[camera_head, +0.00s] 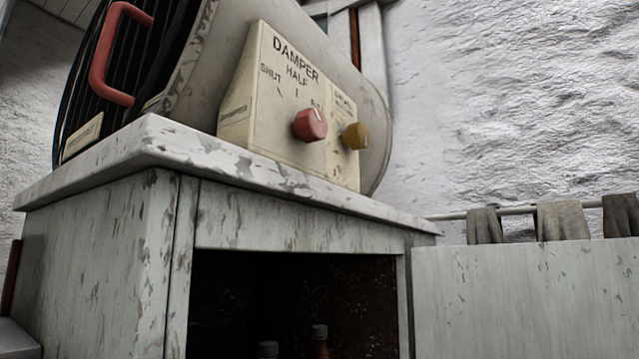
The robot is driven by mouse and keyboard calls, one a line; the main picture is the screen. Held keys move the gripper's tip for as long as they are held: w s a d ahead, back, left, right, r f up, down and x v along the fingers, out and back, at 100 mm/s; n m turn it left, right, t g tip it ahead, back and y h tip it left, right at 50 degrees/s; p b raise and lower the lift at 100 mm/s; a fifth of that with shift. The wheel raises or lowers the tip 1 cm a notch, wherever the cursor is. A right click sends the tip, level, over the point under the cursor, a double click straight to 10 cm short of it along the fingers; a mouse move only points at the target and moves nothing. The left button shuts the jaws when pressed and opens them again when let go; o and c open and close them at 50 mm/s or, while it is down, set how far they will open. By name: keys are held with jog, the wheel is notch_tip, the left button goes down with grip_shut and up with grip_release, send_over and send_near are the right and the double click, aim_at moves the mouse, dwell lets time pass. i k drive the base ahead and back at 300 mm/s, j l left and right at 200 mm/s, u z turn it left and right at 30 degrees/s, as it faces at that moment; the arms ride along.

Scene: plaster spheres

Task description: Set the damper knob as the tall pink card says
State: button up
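The damper panel (262,125) is a cream box face lettered "DAMPER", on a worn white cabinet top. Its red knob (309,126) sits below the marks "SHUT" and "HALF" and a third label at the right that the knob partly covers. A pale mark shows near the knob's upper right edge, but its exact setting is hard to tell. A yellow knob (354,137) sits farther right on a separate section with small, unreadable lettering. I see no pink card in this view. My gripper is not in view.
The cabinet top (150,140) has a projecting edge. Below it is a dark open compartment with two bottle tops (320,332). A red handle (108,50) sticks out at the upper left. Grey cloths (562,220) hang on a rail at the right, above a pale panel (530,300).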

aim_at(310, 125)
jog(key=k+j+u, duration=0.5)
jog(key=i+j+u, duration=0.2)
jog(key=j, duration=0.15)
jog(key=j+u, duration=0.2)
jog(key=j, duration=0.15)
